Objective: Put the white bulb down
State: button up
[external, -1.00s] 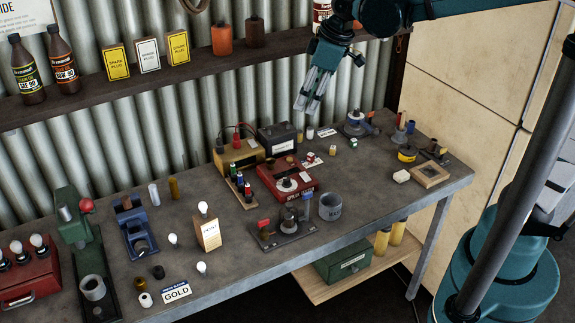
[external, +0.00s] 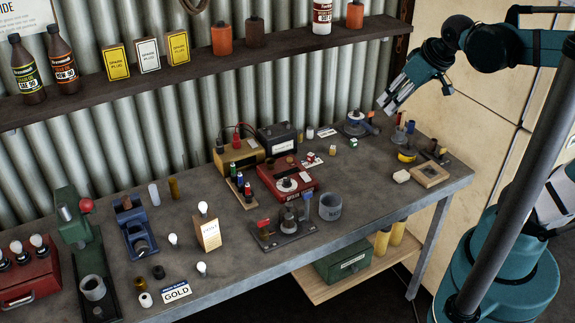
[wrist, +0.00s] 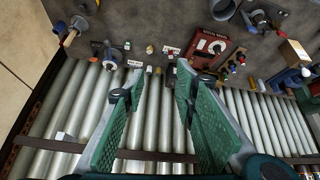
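One bulb (external: 203,208) stands upright on a small cream box (external: 208,235). Another bulb (external: 173,241) and a third bulb (external: 202,269) are on the bench to its left and front. More bulbs (external: 37,242) sit in a row on the red case at far left. My gripper (external: 384,106) is in the air above the right back of the bench, far from these bulbs. In the wrist view, the two green-padded fingers (wrist: 158,78) are apart with nothing seen between them.
The grey bench (external: 240,285) holds a red tester (external: 285,180), a grey cup (external: 330,207) and a GOLD card (external: 176,292). A shelf (external: 85,97) with bottles and boxes runs along the corrugated wall. Bare bench lies right of the grey cup.

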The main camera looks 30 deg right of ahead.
jog(key=s+d+f+m+t, duration=0.1)
jog(key=s+d+f+m, duration=0.1)
jog(key=s+d, duration=0.2)
jog(key=shift+s+d+f+m+h, duration=0.2)
jog(key=shift+d+m+h, duration=0.15)
jog(key=shift+d, duration=0.35)
notch_tip(320, 180, down, 10)
jog(key=b, duration=1)
dwell(0.6)
